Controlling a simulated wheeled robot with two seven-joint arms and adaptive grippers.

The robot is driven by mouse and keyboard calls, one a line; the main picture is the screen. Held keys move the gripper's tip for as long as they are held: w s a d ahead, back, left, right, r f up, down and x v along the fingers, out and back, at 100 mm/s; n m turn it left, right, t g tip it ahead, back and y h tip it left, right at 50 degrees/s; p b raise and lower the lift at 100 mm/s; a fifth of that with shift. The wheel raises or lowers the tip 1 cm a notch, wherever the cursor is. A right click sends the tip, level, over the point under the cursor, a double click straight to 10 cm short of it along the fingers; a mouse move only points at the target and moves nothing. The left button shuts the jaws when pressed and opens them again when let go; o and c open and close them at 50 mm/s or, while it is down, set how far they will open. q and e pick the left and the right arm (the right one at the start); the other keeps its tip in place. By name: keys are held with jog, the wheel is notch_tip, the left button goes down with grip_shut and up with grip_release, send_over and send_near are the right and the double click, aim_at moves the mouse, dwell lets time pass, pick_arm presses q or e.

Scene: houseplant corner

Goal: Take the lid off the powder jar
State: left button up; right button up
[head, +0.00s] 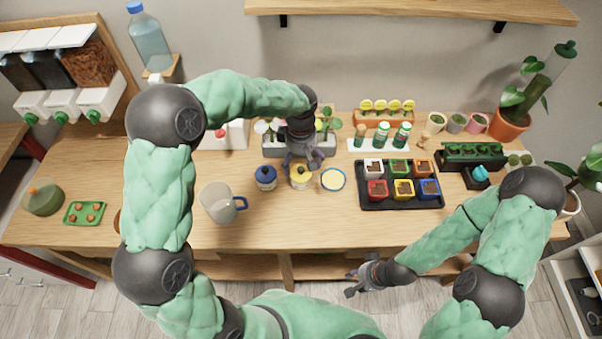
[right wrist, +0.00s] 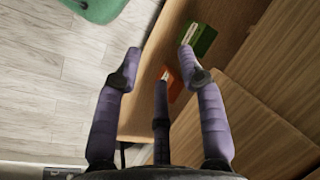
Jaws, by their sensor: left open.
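Two small lidded jars stand side by side on the wooden table in the head view: a blue one (head: 265,178) and a yellow one (head: 300,178). Each lid has a dark knob. I cannot tell from the picture which is the powder jar. My left gripper (head: 303,164) is open just above and behind the yellow jar, its fingers pointing down close to the lid; whether they touch it is unclear. My right gripper (head: 358,281) is low in front of the table's front edge. Its fingers (right wrist: 160,65) are spread and empty in the right wrist view.
A round blue-rimmed dish (head: 333,180) is right of the yellow jar. A grey jug (head: 220,203) stands to the left, and a black tray (head: 375,203) with coloured pots to the right. A planter (head: 283,150) stands behind the jars. The table in front of the jars is clear.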

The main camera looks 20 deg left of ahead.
aim_at(301, 168)
pick_arm(q)
notch_tip(301, 168, down, 5)
jog(key=shift+f+b, duration=0.1)
jog(key=shift+b, duration=0.5)
jog(key=c, duration=1)
